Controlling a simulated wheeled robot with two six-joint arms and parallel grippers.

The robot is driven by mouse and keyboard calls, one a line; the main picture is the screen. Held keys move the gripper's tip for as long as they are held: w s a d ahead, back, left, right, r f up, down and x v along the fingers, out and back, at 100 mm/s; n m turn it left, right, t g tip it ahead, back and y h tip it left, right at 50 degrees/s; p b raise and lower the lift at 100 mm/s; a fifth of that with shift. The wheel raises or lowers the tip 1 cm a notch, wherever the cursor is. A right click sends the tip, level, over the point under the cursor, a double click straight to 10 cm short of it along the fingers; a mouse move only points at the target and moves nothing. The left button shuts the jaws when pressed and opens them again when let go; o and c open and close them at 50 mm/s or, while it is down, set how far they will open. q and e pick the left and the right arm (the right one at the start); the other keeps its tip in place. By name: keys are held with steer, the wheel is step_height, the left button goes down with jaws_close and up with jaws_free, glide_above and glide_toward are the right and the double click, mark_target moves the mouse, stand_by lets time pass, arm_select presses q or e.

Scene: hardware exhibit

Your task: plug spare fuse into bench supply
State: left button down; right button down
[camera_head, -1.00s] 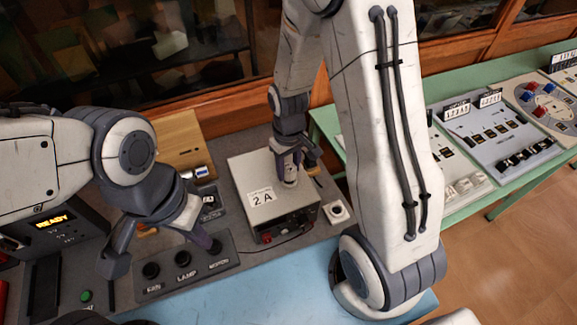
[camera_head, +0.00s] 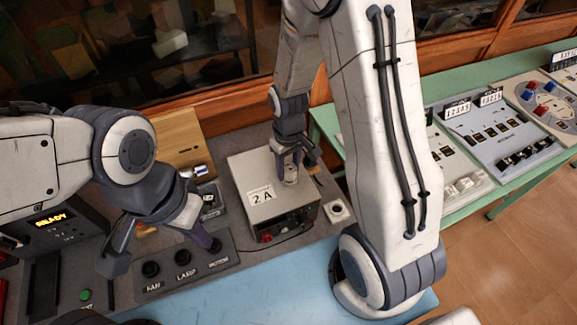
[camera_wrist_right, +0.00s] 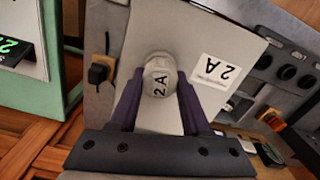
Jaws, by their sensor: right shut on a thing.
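The bench supply (camera_head: 245,180) is a pale grey box labelled "2 A", standing on the grey bench. It also shows in the right wrist view (camera_wrist_right: 205,45). The spare fuse (camera_wrist_right: 158,76) is a round pale cap marked "2A". My right gripper (camera_wrist_right: 160,90) is shut on it, one finger on each side. In the head view this gripper (camera_head: 289,178) points down at the top of the supply, with the fuse (camera_head: 290,180) at its surface. I cannot tell how deep the fuse sits. My left gripper (camera_head: 160,254) is open and empty over the switch panel.
The switch panel (camera_head: 190,274) has several black knobs, labelled FAN, LAMP and MOTION. A pale blue surface (camera_head: 290,290) is clear in front.

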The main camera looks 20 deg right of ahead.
steer(key=shift+f, duration=0.25)
stand_by(0.6)
jaws_free()
steer(key=shift+r, duration=0.15)
steer(key=shift+r+p, duration=3.05)
steer(key=shift+r, duration=0.35)
